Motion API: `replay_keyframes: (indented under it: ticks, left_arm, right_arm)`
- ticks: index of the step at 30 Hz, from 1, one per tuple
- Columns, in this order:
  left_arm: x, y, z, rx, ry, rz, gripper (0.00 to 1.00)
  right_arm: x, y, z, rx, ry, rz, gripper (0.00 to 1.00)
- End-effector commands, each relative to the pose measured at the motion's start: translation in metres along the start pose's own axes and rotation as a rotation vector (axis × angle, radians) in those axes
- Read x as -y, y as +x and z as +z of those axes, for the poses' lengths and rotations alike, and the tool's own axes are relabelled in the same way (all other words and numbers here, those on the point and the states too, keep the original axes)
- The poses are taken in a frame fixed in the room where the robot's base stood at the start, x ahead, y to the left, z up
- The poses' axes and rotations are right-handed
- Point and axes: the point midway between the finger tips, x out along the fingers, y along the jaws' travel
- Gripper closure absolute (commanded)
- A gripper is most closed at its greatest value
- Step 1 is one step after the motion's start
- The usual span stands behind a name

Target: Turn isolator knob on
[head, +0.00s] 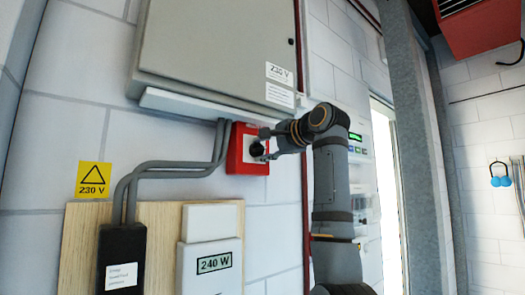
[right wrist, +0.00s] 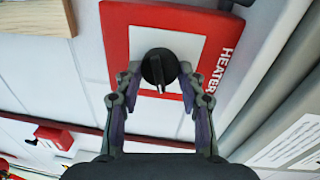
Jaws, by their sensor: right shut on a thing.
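The isolator is a red box (head: 236,160) with a white face, mounted on the wall below a grey cabinet. Its round black knob (head: 256,149) sits on the white face. In the right wrist view, the red box (right wrist: 115,45) carries the word HEATER, and a ridge on the knob (right wrist: 158,66) points toward the bottom of the picture. My right gripper (right wrist: 160,75) has one finger on each side of the knob and is shut on it. The fingertips partly cover the knob's sides. My left gripper is not in view.
A grey cabinet (head: 220,45) hangs just above the red box. Grey conduits (head: 170,168) run close to its left side. A meter showing 240 W (head: 212,263) and a black box (head: 122,260) sit on a wooden board (head: 80,240) below. A yellow 230 V sign (head: 93,179) is at left.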

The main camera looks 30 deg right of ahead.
Motion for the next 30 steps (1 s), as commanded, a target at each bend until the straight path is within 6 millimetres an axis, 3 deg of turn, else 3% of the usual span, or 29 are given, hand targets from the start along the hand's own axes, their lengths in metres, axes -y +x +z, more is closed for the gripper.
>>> replay_keyframes:
  ticks: [12, 30]
  left_arm:
    - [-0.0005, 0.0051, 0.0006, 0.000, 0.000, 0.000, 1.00]
    - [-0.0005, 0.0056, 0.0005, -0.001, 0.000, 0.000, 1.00]
  right_arm:
    - [-0.0009, -0.0004, -0.0010, 0.018, 0.203, 0.003, 0.92]
    - [-0.0012, -0.0001, -0.0011, 0.021, 0.240, 0.005, 0.92]
